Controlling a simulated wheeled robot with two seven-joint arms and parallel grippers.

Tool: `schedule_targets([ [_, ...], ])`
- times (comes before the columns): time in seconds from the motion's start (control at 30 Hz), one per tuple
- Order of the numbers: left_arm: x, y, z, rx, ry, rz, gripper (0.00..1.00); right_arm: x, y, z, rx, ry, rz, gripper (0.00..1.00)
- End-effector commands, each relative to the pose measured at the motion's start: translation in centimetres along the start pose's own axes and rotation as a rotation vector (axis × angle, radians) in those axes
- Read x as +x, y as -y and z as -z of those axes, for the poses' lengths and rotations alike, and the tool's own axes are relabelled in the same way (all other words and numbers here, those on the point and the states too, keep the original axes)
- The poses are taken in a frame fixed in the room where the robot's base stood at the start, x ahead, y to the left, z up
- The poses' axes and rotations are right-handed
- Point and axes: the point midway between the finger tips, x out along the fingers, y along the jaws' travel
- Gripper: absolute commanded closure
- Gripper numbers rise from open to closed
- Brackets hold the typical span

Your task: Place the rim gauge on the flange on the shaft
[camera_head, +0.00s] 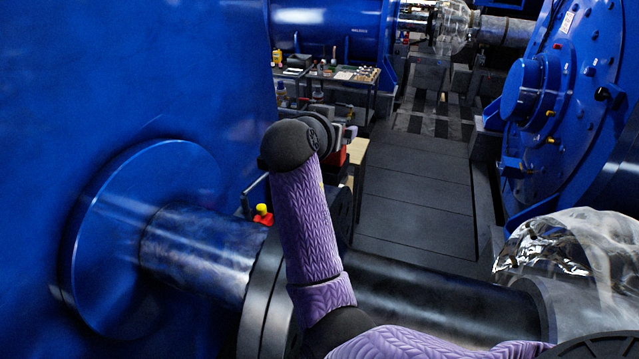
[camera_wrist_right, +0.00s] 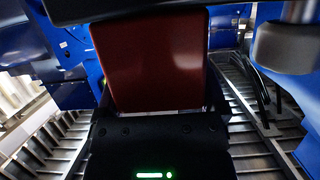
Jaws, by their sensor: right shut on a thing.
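My right arm crosses the head view, and its gripper (camera_head: 338,137) is partly hidden behind the wrist. In the right wrist view, my right gripper (camera_wrist_right: 158,112) is shut on a dark red, flat-faced block (camera_wrist_right: 155,62). I take this block for the rim gauge; I cannot make out its other parts. The shaft (camera_head: 200,245) runs from the blue housing at left towards the lower right. The dark flange (camera_head: 262,295) on it is partly hidden behind my arm. The held block appears beyond the flange, apart from it as far as I can see. My left gripper is not in view.
A small red piece with a yellow cap (camera_head: 263,213) shows behind the shaft. A work table (camera_head: 340,73) with small items stands at the back. A blue round housing (camera_head: 585,90) is at right. Crumpled clear film (camera_head: 570,245) lies at lower right. The floor (camera_head: 415,190) between is clear.

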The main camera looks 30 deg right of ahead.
Motion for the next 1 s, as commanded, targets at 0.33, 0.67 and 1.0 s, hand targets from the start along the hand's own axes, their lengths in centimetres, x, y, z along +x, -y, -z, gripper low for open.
schedule_targets([
  [0.33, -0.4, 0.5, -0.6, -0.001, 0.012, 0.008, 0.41, 2.1, -0.1, -6.0, -0.004, 0.001, 0.000, 1.00],
  [0.67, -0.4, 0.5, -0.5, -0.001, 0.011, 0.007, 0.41, 3.0, 0.0, -8.2, 0.000, -0.002, 0.002, 1.00],
  [1.0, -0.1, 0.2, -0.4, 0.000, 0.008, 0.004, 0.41, 3.1, -0.1, -8.7, -0.002, 0.003, 0.000, 0.00],
])
